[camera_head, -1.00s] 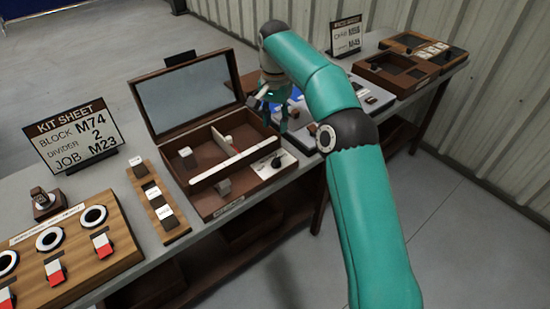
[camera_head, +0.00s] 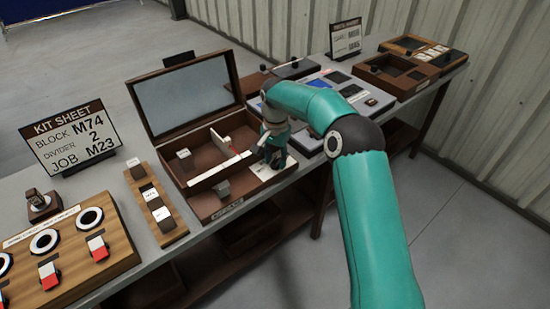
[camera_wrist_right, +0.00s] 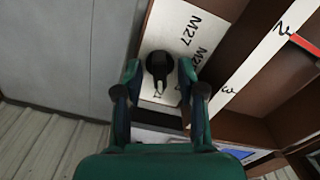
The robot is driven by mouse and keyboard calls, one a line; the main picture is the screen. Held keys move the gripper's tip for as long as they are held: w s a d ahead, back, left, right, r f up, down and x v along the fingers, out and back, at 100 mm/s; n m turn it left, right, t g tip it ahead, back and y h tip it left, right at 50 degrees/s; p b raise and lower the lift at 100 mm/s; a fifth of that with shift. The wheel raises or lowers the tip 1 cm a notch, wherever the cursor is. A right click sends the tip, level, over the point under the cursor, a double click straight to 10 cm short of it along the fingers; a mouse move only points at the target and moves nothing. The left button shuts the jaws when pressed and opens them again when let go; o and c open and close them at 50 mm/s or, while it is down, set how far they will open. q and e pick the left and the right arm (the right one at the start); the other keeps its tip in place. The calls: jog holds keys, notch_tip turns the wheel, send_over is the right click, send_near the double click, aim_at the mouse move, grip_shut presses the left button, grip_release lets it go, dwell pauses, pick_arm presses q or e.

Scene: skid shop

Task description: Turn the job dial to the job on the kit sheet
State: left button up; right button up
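The kit sheet (camera_head: 70,137) stands at the left and reads Block M74, Divider 2, Job M23. The job dial (camera_wrist_right: 160,67) is a black knob on a white plate (camera_wrist_right: 187,22) with printed job marks. M27 is readable; another mark is partly covered. My right gripper (camera_wrist_right: 160,75) is open, pointing down, with a finger on either side of the dial and a gap showing at each side. In the head view the right gripper (camera_head: 274,158) is at the box's right front corner and hides the dial. The left gripper is not in view.
The open wooden box (camera_head: 215,207) has a raised lid, a white divider strip (camera_head: 220,170) and small blocks inside. A block rack (camera_head: 158,208) and a wooden board with rings (camera_head: 75,250) stand left. Trays (camera_head: 397,75) stand right.

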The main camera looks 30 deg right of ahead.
grip_shut()
jog(key=shift+r+n, duration=0.1)
jog(key=shift+n, duration=0.2)
jog(key=n+p, duration=0.1)
jog(key=n, duration=0.2)
jog(key=shift+p, duration=0.4)
jog(key=n+p, duration=0.1)
jog(key=n, duration=0.4)
jog(key=shift+w, duration=0.1)
dwell(0.4)
grip_release()
